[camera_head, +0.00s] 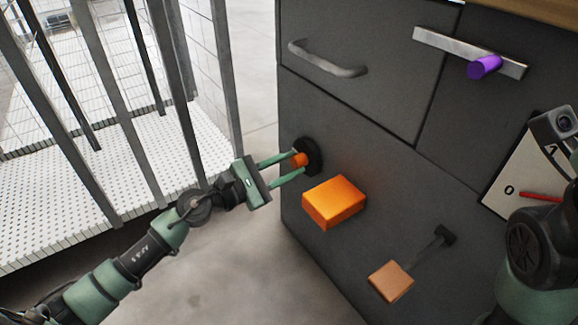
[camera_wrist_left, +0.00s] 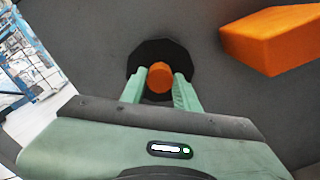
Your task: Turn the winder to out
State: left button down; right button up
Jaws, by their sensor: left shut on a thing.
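A small orange round knob (camera_head: 300,159) stands out from a black round base (camera_head: 314,152) on the dark grey cabinet front. My left gripper (camera_head: 297,163) is shut on this knob, one green finger on each side. The knob (camera_wrist_left: 160,77) and the black base (camera_wrist_left: 146,53) also show in the left wrist view, with the left gripper's fingers (camera_wrist_left: 159,84) beside the knob. I cannot tell for sure which part is the winder. No mark for "out" can be read. My right arm shows at the right edge, but its gripper fingers are not seen.
An orange block (camera_head: 334,201) sticks out just right of the knob. A pinkish block (camera_head: 390,282) on a thin lever is lower down. A metal bar with a purple grip (camera_head: 484,67) and a drawer handle (camera_head: 328,62) are above. A white dial panel (camera_head: 512,178) has a red pointer.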

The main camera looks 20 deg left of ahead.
pick_arm(q)
jog(key=shift+f, duration=0.1)
jog(key=c, duration=1.1)
grip_release()
jog(key=shift+o, duration=0.2)
jog(key=v, duration=0.7)
jog(key=shift+s+a, duration=0.25)
jog(key=shift+s, duration=0.1)
